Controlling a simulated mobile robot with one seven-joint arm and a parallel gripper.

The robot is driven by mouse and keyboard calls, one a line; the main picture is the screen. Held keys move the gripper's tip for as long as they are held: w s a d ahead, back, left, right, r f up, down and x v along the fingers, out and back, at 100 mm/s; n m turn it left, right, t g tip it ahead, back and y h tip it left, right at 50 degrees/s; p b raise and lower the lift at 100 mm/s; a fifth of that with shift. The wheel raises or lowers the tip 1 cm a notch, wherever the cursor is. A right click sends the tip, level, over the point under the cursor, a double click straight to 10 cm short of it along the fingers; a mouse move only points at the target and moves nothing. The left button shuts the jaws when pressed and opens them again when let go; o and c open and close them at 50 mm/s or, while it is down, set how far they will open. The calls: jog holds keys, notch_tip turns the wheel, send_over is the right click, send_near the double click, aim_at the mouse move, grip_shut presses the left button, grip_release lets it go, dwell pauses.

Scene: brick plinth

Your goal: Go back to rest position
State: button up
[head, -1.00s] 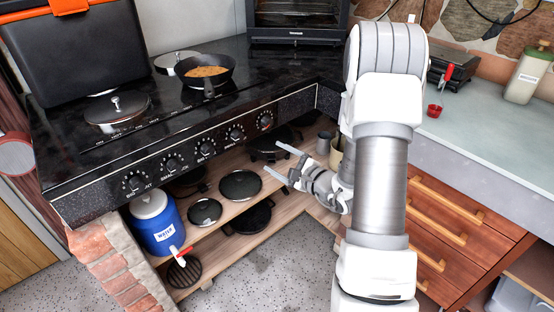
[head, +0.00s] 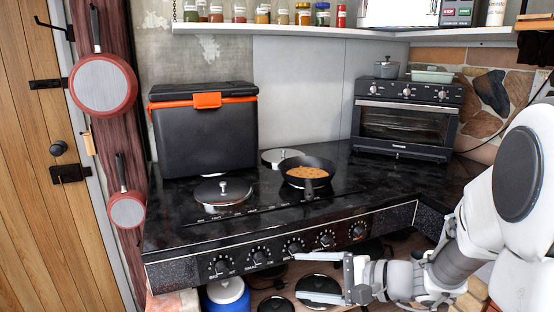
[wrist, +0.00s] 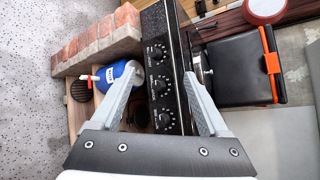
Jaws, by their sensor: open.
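My gripper (head: 320,277) is in front of the stove's knob panel, at the lower right of the head view. Its two fingers are spread apart and nothing is between them. In the wrist view my gripper (wrist: 158,92) also shows open, with the knob panel (wrist: 160,75) behind the gap. My arm reaches in from the right side of the head view. I cannot tell how far the fingertips are from the panel.
A pan of food (head: 306,173) sits on the black stove top (head: 240,240). A black box with an orange latch (head: 203,133) and a toaster oven (head: 405,120) stand behind. A blue jug (head: 228,294) is below the counter. Floor (wrist: 25,90) is clear beside the brick plinth (wrist: 98,48).

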jog(key=s+d+r+n+g+h, duration=0.2)
jog(key=s+n+h, duration=0.3)
jog(key=s, duration=0.4)
jog(key=s+d+r+n+g+h, duration=0.1)
jog(key=s+d+r+n+h, duration=0.1)
jog(key=s+n+h, duration=0.5)
jog(key=s+d+r+t+p, duration=0.1)
jog(key=s+d+r+p, duration=0.1)
jog(key=r+p, duration=1.3)
notch_tip(320, 180, up, 3)
jog(key=shift+d+t, duration=0.4)
jog(key=shift+d, duration=0.3)
